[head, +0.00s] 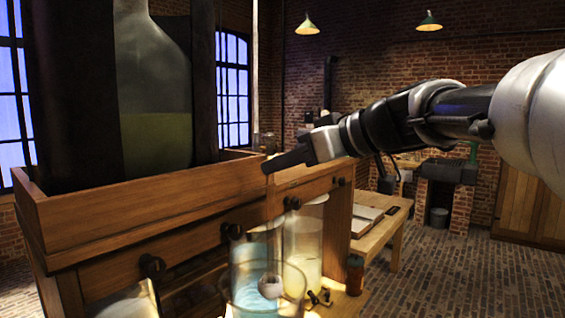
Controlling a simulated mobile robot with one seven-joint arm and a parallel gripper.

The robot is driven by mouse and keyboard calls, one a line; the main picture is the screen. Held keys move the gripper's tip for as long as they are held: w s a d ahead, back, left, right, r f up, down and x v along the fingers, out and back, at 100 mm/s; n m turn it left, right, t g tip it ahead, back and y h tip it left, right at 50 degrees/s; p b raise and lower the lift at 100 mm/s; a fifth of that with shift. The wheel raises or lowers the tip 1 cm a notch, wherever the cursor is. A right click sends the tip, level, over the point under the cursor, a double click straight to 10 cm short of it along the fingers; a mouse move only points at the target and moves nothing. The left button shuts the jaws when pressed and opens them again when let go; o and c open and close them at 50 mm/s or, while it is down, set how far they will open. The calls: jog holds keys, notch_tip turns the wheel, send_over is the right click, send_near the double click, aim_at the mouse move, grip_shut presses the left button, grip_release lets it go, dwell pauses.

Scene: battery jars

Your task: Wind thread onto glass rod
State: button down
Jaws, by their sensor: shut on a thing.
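My gripper (280,163) reaches in from the right, its dark fingers at the right end of a wooden trough. The fingers look shut. What they hold is too small or hidden to make out. I cannot pick out a thread or a glass rod with certainty. A thin pale upright bar (255,70) rises behind the trough's far edge, left of the fingers; I cannot tell what it is.
The wooden trough (150,208) holds a big bottle (155,90) of greenish liquid. Below are glass jars with bluish (255,252) and pale liquid (303,242), and a brown jar (355,274). A side table (385,228) stands behind. Brick floor (450,275) is open at right.

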notch_tip(320, 180, up, 8)
jog(key=p, duration=0.8)
jog(key=shift+p, duration=0.3)
jog(key=s+d+b, duration=0.7)
jog(key=s+d, duration=0.8)
jog(key=d, duration=0.4)
jog(key=shift+s+d, duration=0.2)
jog(key=shift+d, duration=0.2)
